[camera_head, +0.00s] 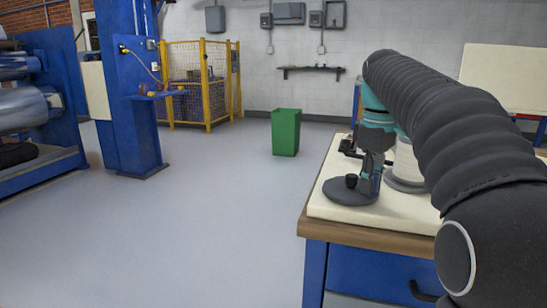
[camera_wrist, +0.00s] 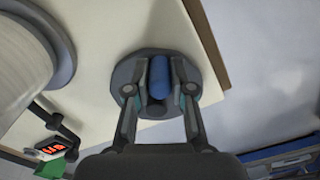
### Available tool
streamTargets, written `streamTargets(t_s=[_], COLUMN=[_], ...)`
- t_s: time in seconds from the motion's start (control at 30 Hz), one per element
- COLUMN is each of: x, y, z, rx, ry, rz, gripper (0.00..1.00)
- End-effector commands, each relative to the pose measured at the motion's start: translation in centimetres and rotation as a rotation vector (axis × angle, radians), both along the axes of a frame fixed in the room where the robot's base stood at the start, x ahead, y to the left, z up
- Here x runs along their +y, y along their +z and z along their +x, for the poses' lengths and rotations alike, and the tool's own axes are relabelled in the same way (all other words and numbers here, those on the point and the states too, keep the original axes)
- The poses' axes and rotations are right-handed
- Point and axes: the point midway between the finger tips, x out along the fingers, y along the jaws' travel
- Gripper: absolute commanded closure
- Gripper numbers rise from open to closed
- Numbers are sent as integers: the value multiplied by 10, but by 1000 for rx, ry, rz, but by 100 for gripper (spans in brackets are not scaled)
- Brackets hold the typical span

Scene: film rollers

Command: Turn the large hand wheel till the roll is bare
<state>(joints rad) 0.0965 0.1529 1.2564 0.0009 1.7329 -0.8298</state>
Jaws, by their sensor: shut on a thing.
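The large hand wheel (camera_head: 341,191) is a dark flat disc lying on the cream bench top, with a small dark knob near its middle. In the wrist view the wheel (camera_wrist: 155,60) carries an upright blue handle (camera_wrist: 159,76). My gripper (camera_head: 369,186) points down over the wheel's right part. In the wrist view my gripper (camera_wrist: 160,92) has one finger on each side of the blue handle, shut on it. The pale roll (camera_head: 406,162) stands behind the wheel, partly hidden by my arm. It also shows at the left of the wrist view (camera_wrist: 22,70).
The wooden bench edge (camera_head: 365,230) is close in front. A green bin (camera_head: 286,132) stands on open floor beyond. Blue machinery (camera_head: 140,130) is at left.

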Motion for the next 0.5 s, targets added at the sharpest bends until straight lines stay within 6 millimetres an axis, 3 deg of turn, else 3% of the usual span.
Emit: streamTargets(t_s=[0.5], x=[-15], y=[-1], z=[15], rx=[1], ry=[-1], rz=[-2], gripper=[94])
